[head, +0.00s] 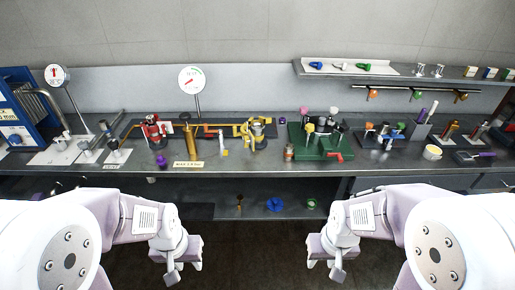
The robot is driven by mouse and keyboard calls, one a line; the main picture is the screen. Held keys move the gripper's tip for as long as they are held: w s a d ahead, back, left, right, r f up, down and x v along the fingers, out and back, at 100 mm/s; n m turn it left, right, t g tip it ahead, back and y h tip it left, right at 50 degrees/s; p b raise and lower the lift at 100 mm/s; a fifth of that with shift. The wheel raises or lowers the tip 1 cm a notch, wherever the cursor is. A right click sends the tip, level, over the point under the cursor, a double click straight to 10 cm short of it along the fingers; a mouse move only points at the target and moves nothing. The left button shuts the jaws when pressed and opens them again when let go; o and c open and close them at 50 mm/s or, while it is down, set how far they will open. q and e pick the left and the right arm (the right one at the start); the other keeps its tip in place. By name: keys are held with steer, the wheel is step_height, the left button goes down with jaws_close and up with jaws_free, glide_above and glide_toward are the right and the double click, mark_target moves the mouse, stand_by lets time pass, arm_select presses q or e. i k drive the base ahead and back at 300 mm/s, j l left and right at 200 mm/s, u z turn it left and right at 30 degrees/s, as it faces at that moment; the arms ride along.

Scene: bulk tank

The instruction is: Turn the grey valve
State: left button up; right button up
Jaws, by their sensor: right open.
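I cannot pick out one surely grey valve at this size. Pale grey metal fittings (86,148) with pipes stand on a white plate at the left of the dark workbench (230,172). Another small grey fitting (113,146) stands just right of them, above a small label. My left gripper (183,271) hangs low in front of the bench, empty and apparently open. My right gripper (325,268) hangs in front of the bench further right, open and empty. Both are well apart from everything on the bench.
A red valve (153,130), a yellow valve (256,131) and a green-based assembly (318,143) stand along the bench. Dial gauges (191,80) rise behind. A wall shelf (400,72) overhangs at right. A lower shelf (240,210) holds a blue handwheel (274,204). The floor between my arms is clear.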

mark_target(83, 144)
steer(key=u, duration=1.45)
steer(key=z, duration=1.45)
steer(key=u, duration=1.45)
steer(key=i+j+z, duration=0.3)
steer(key=i+j, duration=1.3)
steer(key=i, duration=0.1)
